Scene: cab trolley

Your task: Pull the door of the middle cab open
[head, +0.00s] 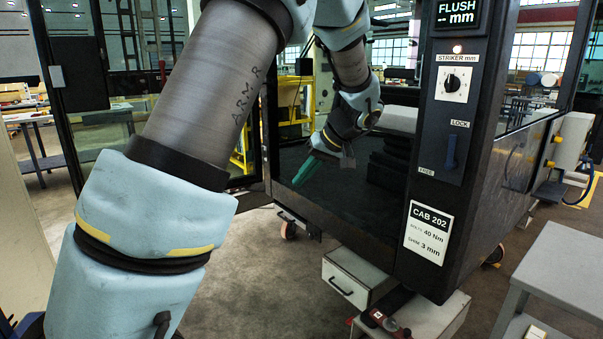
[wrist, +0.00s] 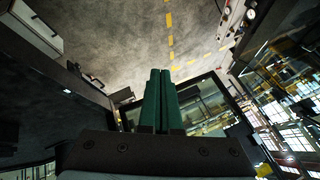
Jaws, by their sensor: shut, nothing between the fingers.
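The cab marked CAB 202 (head: 428,232) stands right of centre in the head view, with a dark front pillar. My gripper (head: 303,172), with green fingers, is in front of or inside this area, pointing down and left. In the wrist view the fingers (wrist: 160,95) lie together with nothing between them. A dark-framed glazed panel (wrist: 205,105) shows behind them; contact is not visible. A blue lever (head: 452,150) sits between LOCK and FREE.
A glazed dark frame (head: 140,100) with a black plate (head: 75,75) stands at left. A white drawer unit (head: 350,280) is below the cab. A grey table (head: 565,265) stands at right. Open floor (head: 260,270) lies left of the drawers.

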